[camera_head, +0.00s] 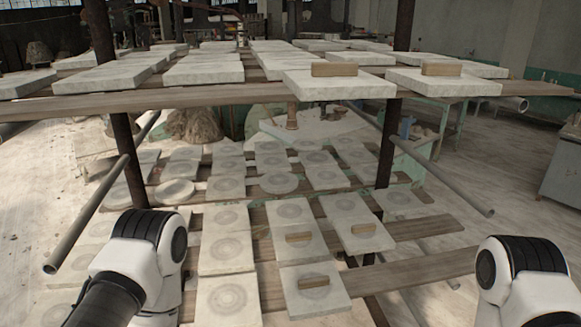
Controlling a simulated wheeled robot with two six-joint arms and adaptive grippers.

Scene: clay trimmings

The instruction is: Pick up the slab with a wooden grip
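Several pale square slabs carry a wooden grip. On the upper plank, one slab (340,88) at the centre right has a brown block grip (335,70) on top. Another slab (470,86) to its right has a similar grip (441,69). On the lower rack, a front slab (318,304) has a grip (313,282). A slab behind it (293,217) has a grip (298,237), and one to the right (345,204) has a grip (363,229). Parts of both my arms show at the bottom corners, but neither gripper is in view.
Many slabs without grips fill both levels, including a front lower one (228,297). The upper plank (200,97) overhangs the lower rack. Dark posts (388,143) and slanted pipes (90,215) stand at both sides. Open floor lies left and right.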

